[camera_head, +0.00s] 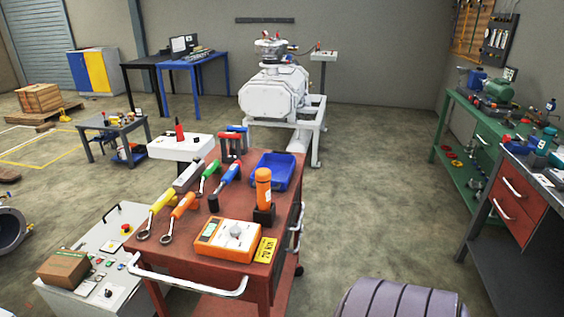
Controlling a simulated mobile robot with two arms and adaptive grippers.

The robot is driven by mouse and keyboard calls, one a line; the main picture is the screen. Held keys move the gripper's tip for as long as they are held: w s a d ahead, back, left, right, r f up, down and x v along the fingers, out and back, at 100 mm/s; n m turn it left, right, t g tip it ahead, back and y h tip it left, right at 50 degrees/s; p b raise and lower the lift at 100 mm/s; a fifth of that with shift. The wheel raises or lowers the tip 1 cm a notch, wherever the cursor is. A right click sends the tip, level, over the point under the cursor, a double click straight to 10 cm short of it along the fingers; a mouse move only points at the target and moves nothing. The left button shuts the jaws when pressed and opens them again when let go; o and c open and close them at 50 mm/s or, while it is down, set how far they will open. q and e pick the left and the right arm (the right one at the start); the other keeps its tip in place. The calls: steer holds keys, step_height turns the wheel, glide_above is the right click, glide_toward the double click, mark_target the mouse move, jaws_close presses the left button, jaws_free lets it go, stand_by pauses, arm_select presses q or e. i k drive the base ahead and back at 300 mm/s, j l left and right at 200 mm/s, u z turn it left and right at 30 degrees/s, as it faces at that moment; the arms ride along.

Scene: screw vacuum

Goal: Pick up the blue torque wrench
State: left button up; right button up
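The blue torque wrench (230,172) lies on the top of a red tool cart (198,266). Its blue handle points up and right, and its dark end (214,201) points toward the front left. A green-handled wrench (211,168) lies just to its left. A yellow-handled wrench (161,201) and an orange-handled wrench (182,206) lie further left and nearer the front. Neither of my grippers shows in the head view.
An orange meter (226,241), a yellow block (265,250), an upright orange cylinder (263,187) and a blue bin (273,170) share the cart top. A white handle (187,283) runs along its front. Open floor (365,195) lies right of the cart.

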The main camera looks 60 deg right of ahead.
mark_target(213, 200)
steer(key=z, duration=1.5)
steer(key=j+u, duration=0.1)
steer(key=u, duration=0.35)
steer(key=i+u, duration=0.1)
steer(key=u, duration=0.3)
steer(key=j+u, duration=0.1)
steer(key=u, duration=0.35)
steer(key=i+u, duration=0.15)
steer(key=u, duration=0.7)
steer(key=i+l+u, duration=0.2)
steer(key=i+u, duration=0.3)
steer(key=i+l+u, duration=0.45)
steer(key=i, duration=0.15)
steer(key=i+l, duration=0.6)
